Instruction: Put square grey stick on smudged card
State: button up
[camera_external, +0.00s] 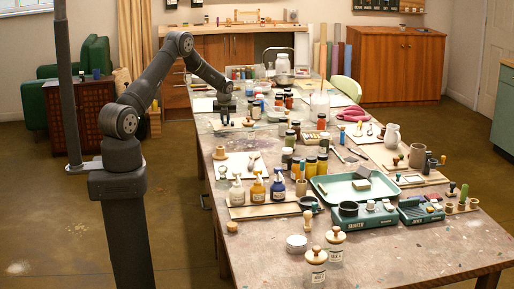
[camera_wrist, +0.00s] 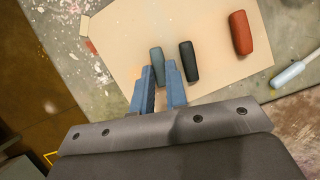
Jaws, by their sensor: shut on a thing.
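My gripper (camera_wrist: 158,68) has its blue fingers closed around the near end of a grey-blue stick (camera_wrist: 157,56) in the wrist view. The stick is over or on a plain beige sheet (camera_wrist: 135,35); I cannot tell whether it is lifted. In the external view my gripper (camera_external: 225,121) is low over the far left part of the table, and the stick is too small to make out there. A pale card with dark smudges (camera_external: 236,160) lies nearer on the table's left side, apart from my gripper.
A near-black stick (camera_wrist: 189,61) lies close to the right finger, and a red stick (camera_wrist: 240,33) lies further right on the sheet. Jars (camera_external: 310,165) and pump bottles (camera_external: 258,187) stand around the smudged card.

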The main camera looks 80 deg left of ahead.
jog(key=o, duration=0.4)
jog(key=shift+c, duration=0.2)
jog(key=v, duration=1.2)
